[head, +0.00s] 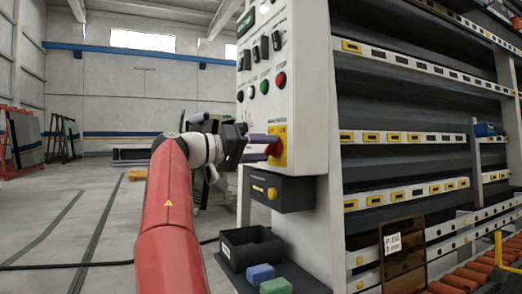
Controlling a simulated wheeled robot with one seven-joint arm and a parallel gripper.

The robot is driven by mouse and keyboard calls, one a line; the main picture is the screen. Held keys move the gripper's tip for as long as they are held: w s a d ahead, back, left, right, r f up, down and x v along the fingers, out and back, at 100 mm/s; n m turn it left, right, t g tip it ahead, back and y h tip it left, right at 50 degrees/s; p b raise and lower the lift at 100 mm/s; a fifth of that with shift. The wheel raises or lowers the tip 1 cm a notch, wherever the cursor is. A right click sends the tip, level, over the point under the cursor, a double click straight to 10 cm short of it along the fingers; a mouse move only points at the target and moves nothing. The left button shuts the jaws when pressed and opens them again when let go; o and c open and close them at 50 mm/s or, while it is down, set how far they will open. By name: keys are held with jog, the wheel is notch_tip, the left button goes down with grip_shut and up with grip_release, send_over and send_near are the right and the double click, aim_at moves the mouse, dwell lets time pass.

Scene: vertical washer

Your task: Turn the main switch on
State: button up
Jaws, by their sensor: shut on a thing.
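The main switch (275,147) is a red handle on a yellow plate, low on the side of the white control cabinet (309,90). My gripper (262,148) reaches it from the left, and its purple fingers are shut on the red handle. The fingers hide part of the handle, so its exact angle is hard to tell. My red arm comes up from the bottom of the head view.
Black knobs and green and red buttons (281,80) sit above the switch. A dark box with a yellow button (272,193) juts out below. An open black bin (251,248), a blue block (260,273) and a green block (276,286) lie lower. Open floor is left.

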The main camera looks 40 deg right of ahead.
jog(key=shift+f, duration=0.1)
jog(key=shift+c, duration=0.2)
jog(key=o, duration=1)
jog(key=v, duration=0.7)
jog(key=shift+a, duration=0.4)
jog(key=shift+w, duration=0.1)
